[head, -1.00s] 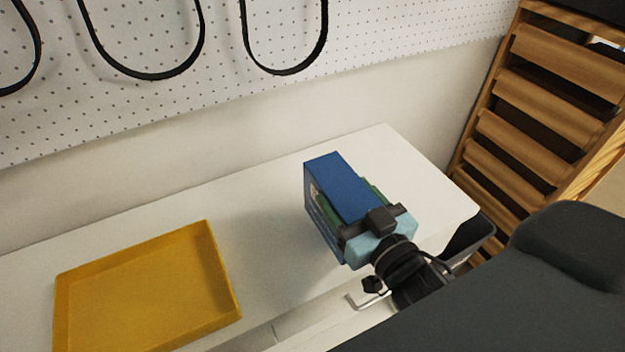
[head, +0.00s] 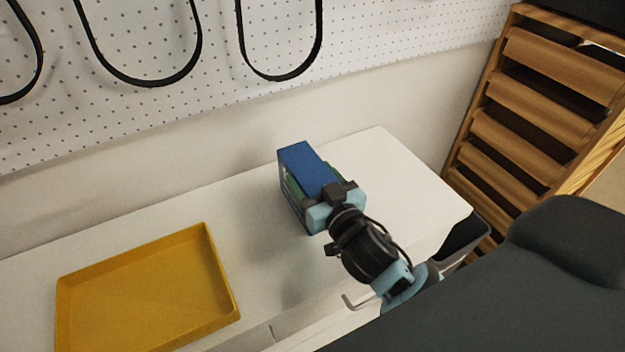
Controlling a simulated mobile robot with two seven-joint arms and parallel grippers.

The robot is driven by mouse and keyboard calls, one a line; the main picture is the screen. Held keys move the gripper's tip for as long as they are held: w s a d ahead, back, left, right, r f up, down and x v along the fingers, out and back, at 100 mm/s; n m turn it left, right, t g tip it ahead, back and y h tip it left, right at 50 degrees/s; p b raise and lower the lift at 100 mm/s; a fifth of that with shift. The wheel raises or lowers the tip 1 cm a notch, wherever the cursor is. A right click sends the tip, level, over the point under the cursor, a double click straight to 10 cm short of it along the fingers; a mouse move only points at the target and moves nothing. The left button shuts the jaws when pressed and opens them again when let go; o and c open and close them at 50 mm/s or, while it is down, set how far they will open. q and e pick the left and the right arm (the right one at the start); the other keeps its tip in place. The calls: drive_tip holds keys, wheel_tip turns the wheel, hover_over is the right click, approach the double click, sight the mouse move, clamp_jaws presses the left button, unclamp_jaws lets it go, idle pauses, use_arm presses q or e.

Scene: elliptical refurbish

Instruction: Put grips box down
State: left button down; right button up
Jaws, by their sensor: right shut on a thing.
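The grips box (head: 304,168) is a blue box with some green on its side, in the middle of the head view. My right gripper (head: 322,192) is shut on it, with its fingers at the box's near side. The box is upright over the white table (head: 395,180), near the back edge by the wall. I cannot tell for sure whether its bottom touches the table; the gripper and arm hide part of its near side. My left gripper is not in view.
A yellow tray (head: 62,300), empty, lies on the table at the left. A white pegboard (head: 220,75) with black loops is on the wall behind. A wooden slatted rack (head: 520,120) stands at the right, with a dark bin (head: 470,235) below the table's right end. The table's right part is clear.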

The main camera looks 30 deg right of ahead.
drive_tip(key=shift+f, duration=0.25)
drive_tip(key=shift+f, duration=0.1)
drive_tip(key=shift+f, duration=0.15)
drive_tip(key=o, duration=1.1)
drive_tip(key=shift+o, duration=0.2)
drive_tip(key=shift+r, duration=0.25)
drive_tip(key=s+b, duration=0.1)
drive_tip(key=s, duration=1)
drive_tip(key=shift+d+f+b, duration=0.15)
drive_tip(key=shift+b, duration=0.25)
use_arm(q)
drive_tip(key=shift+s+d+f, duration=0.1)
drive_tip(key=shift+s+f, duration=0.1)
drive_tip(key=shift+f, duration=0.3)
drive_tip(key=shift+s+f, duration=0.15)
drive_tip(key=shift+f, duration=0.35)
use_arm(e)
drive_tip(key=shift+o, duration=0.3)
drive_tip(key=shift+s, duration=0.55)
